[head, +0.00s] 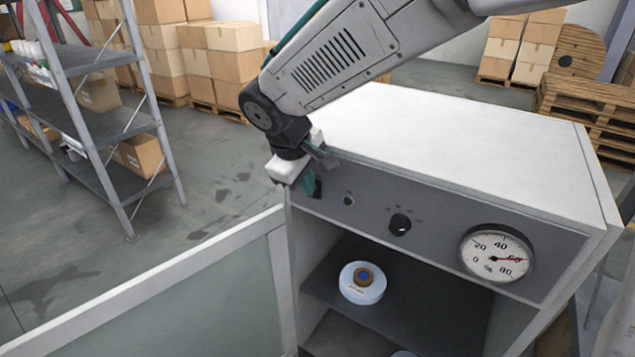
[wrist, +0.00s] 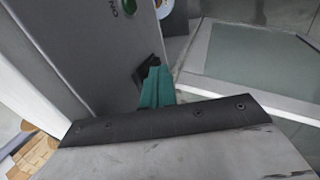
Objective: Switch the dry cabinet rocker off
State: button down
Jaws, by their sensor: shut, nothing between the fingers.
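The dry cabinet (head: 450,140) is a white box with a grey front panel. Its black rocker (head: 318,187) sits at the panel's left end, largely hidden behind my gripper in the head view. In the wrist view the rocker (wrist: 147,69) shows as a black block just beyond the teal fingertips. My gripper (head: 308,187) is shut and empty, its fingertips (wrist: 157,82) at the rocker, touching or very close; I cannot tell which. The rocker's tilt cannot be made out.
Further right on the panel are a black knob (head: 400,224) and a round dial gauge (head: 496,254). The cabinet's glazed door (head: 180,310) stands open to the left. A round container (head: 361,289) is on the inner shelf. Metal shelving (head: 90,120) stands at far left.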

jog(key=shift+r, duration=0.1)
jog(key=shift+r, duration=0.7)
jog(key=v, duration=1.1)
jog(key=shift+s+a, duration=0.35)
jog(key=shift+s, duration=0.15)
jog(key=shift+r, duration=0.1)
